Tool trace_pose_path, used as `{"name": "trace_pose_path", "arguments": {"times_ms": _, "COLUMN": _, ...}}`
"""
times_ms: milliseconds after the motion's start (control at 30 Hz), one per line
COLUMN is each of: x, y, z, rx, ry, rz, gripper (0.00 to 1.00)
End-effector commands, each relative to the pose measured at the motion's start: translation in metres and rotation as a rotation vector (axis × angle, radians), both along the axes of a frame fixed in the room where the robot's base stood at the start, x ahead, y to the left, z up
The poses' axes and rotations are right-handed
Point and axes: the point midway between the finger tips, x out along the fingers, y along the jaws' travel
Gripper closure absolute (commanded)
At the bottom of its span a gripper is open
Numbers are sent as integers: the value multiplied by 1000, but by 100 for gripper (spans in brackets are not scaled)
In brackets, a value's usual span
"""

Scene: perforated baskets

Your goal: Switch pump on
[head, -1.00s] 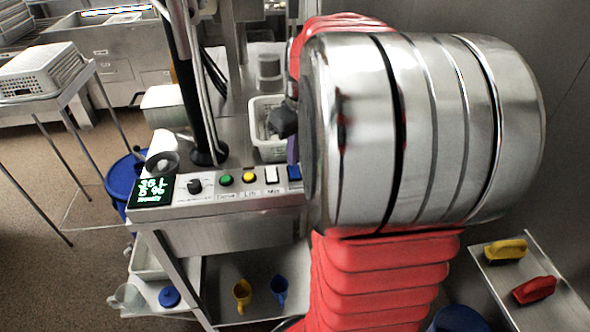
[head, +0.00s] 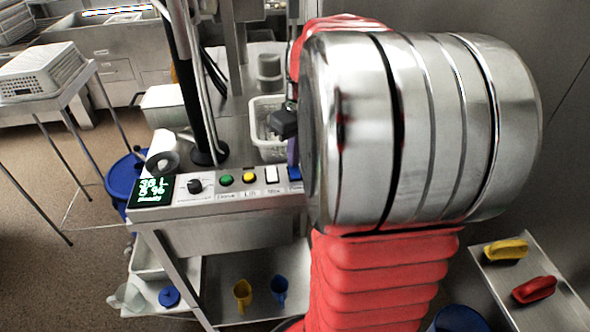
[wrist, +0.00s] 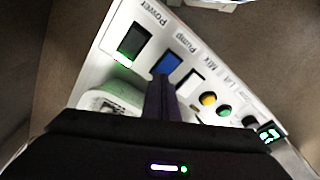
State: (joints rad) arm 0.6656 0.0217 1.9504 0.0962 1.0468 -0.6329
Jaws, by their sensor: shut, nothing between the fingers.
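The control panel (head: 215,197) runs along the front edge of the steel bench. The blue Pump switch (head: 294,173) is near its right end, partly hidden by my arm; in the wrist view the blue switch (wrist: 167,64) lies between Power and Mix. My gripper (wrist: 161,82) is shut and empty. Its dark purple fingertips are just at the lower edge of the Pump switch; I cannot tell whether they touch it. In the head view a small purple part of my gripper (head: 292,152) shows just above the switch.
The lit green Power switch (wrist: 134,43) and white Mix switch (wrist: 190,83) flank the Pump switch. The yellow Lift button (head: 249,176), green button (head: 226,180), black knob (head: 194,186) and display (head: 152,191) are further left. A white perforated basket (head: 268,149) stands behind the panel.

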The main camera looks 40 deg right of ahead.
Motion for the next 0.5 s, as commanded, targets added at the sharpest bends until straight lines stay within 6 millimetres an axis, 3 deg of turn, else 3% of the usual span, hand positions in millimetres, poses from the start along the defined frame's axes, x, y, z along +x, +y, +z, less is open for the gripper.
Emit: {"name": "trace_pose_path", "arguments": {"times_ms": 500, "x": 0, "y": 0, "z": -6, "rx": 0, "ry": 0, "rz": -1, "gripper": 100}}
